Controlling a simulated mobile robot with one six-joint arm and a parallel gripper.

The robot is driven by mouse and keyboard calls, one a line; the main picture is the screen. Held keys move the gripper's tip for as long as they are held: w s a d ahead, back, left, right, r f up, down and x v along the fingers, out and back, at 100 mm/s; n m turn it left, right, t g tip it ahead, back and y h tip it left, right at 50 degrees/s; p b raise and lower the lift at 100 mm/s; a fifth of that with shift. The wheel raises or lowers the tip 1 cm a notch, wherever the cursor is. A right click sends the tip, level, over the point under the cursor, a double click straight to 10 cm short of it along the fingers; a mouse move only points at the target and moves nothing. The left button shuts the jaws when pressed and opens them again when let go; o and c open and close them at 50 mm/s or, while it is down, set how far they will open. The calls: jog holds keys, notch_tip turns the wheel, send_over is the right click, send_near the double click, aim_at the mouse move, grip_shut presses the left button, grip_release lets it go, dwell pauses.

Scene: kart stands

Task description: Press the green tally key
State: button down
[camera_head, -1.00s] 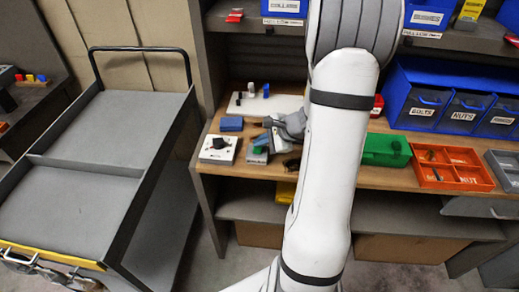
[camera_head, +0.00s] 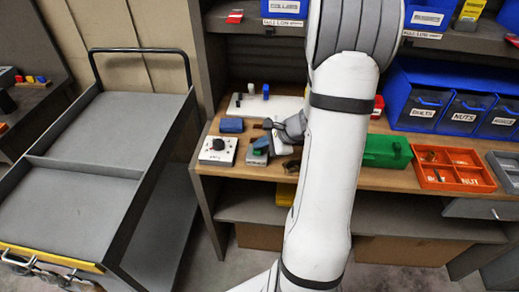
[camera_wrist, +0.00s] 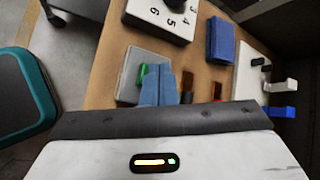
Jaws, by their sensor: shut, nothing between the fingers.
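The green tally key (camera_wrist: 142,70) shows as a small green patch on a grey box (camera_wrist: 130,80) in the wrist view. The box also shows on the workbench in the head view (camera_head: 256,159), where the key is hidden. My gripper (camera_wrist: 160,84) is shut and empty, its blue fingers side by side over the box, covering part of the key. In the head view my gripper (camera_head: 262,143) is just above the box. I cannot tell whether the fingertips touch the key.
A white dial box (camera_head: 217,151) with a black knob stands left of the grey box. A blue block (camera_head: 231,125) lies behind. A white board with pegs (camera_head: 285,105) is at the back. A green case (camera_head: 388,151) and an orange tray (camera_head: 440,183) stand right of my arm.

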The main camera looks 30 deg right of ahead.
aim_at(261, 150)
jog(key=shift+f, duration=0.25)
dwell(0.5)
jog(key=shift+r+p, duration=0.3)
jog(key=shift+r, duration=0.65)
jog(key=shift+r+p, duration=1.7)
jog(key=shift+r, duration=0.8)
